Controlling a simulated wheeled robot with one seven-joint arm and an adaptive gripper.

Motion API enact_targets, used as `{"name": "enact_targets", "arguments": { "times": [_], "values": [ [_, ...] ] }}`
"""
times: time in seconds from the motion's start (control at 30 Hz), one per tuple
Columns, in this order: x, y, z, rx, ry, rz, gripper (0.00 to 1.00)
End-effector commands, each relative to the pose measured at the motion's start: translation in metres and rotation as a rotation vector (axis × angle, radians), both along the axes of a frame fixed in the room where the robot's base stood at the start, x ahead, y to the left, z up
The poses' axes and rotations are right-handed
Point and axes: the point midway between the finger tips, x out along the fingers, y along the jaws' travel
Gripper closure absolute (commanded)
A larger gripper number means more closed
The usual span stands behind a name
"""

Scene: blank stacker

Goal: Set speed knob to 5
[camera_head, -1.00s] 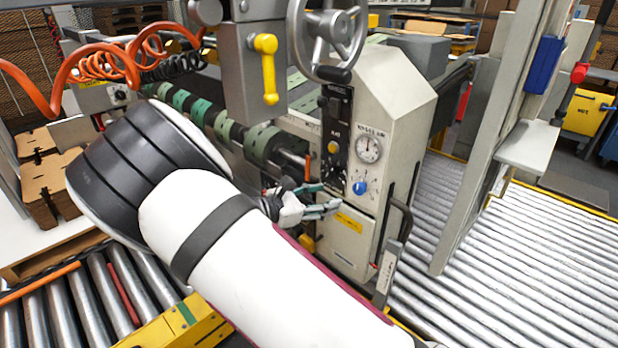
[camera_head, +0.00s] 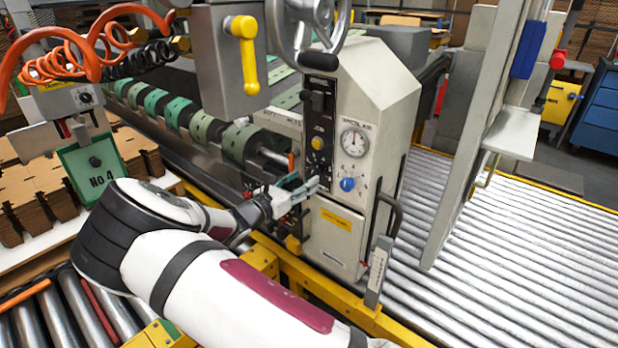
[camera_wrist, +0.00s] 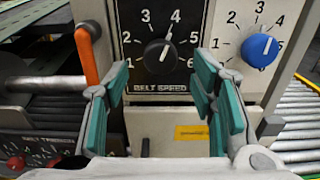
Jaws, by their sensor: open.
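The black belt speed knob (camera_wrist: 160,56) sits on a black dial plate marked 1 to 6 and labelled BELT SPEED. Its white pointer line points up and right, near the 4. My gripper (camera_wrist: 160,78) is open in front of the panel, its green-padded fingers to the left and right of the knob in the picture. In the head view my gripper (camera_head: 306,187) is at the lower part of the control panel and hides the belt speed knob.
A blue knob (camera_wrist: 260,50) with its own numbered dial is to the right; it also shows in the head view (camera_head: 347,184) below a round gauge (camera_head: 354,141). An orange lever (camera_wrist: 86,55) stands close to the left finger. A handwheel (camera_head: 309,22) is above.

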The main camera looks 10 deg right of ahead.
Motion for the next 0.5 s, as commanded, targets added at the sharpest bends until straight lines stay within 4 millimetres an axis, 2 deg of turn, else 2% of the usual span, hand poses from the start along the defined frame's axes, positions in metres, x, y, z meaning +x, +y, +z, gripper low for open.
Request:
{"name": "enact_targets", "arguments": {
  "times": [0.1, 0.23, 0.5],
  "values": [
    [0.011, -0.015, 0.000, 0.001, -0.001, -0.001, 0.49],
    [0.018, -0.025, 0.000, 0.001, -0.001, -0.001, 0.49],
    [0.022, -0.029, 0.000, 0.000, 0.000, 0.001, 0.49]
  ]
}}
